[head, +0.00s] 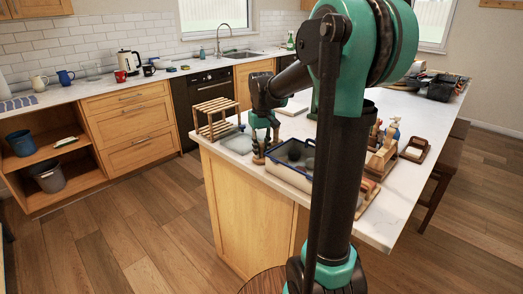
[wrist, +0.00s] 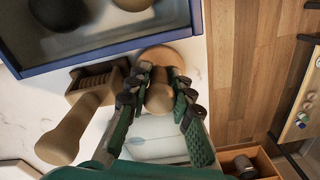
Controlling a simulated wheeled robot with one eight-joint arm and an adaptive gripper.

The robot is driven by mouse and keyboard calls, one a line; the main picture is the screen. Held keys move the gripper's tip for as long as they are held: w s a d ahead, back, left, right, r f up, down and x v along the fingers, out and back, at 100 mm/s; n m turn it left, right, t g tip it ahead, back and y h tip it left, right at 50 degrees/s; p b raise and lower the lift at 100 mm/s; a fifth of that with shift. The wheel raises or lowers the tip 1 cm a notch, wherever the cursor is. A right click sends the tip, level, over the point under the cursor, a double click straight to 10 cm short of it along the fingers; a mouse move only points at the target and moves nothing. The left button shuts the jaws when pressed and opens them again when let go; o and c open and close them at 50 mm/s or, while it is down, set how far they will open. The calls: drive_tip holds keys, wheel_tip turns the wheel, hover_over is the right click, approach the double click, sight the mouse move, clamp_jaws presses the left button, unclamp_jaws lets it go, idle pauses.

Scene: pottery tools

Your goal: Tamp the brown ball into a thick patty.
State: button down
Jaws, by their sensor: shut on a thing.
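My gripper (wrist: 158,92) is shut around the upright wooden handle of a tamper (wrist: 160,54), whose round wooden base shows beyond the fingers. The base is close beside the blue-rimmed tray (wrist: 110,58); I cannot tell whether it touches the counter. In the head view my gripper (head: 261,148) is at the left of the tray (head: 283,179), which my arm partly hides.
A second wooden tool (wrist: 60,138) with a ribbed block lies left of my gripper. A pale patterned item (wrist: 158,143) lies beneath my gripper. A wooden rack (head: 215,116) stands behind at the counter's left corner. Bottles and brushes (head: 385,145) stand right of my arm.

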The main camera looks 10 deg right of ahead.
drive_tip(key=c, duration=1.3)
unclamp_jaws()
drive_tip(key=shift+o, duration=0.2)
